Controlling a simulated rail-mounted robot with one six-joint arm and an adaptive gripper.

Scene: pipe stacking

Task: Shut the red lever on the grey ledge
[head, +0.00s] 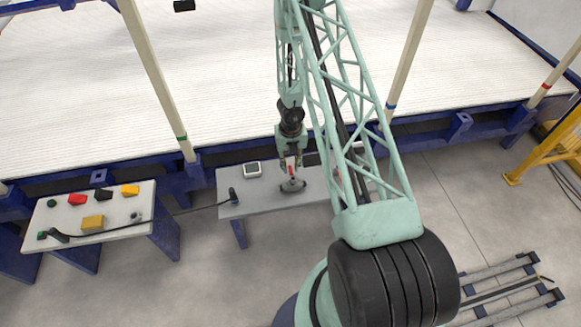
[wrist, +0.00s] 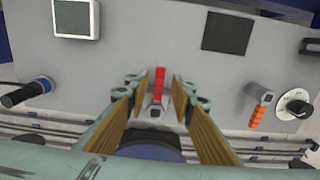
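The red lever (wrist: 160,84) stands on the grey ledge (wrist: 120,62). In the wrist view it shows between the two fingers of my gripper (wrist: 160,88), with a visible gap on each side. The gripper is open and holds nothing. In the head view my gripper (head: 290,163) points down over the ledge (head: 260,204), and the red lever (head: 291,171) shows between the fingertips above a dark round base. The base is partly hidden by my gripper in the wrist view. The exact height of the fingertips relative to the lever is hard to tell.
An orange-striped lever (wrist: 258,110) and a round dial (wrist: 294,104) sit right of the red lever. A black plug with a cable (wrist: 28,92) is at the left. A white-framed screen (wrist: 76,18) and dark panel (wrist: 229,33) lie behind. Another table (head: 140,198) stands left.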

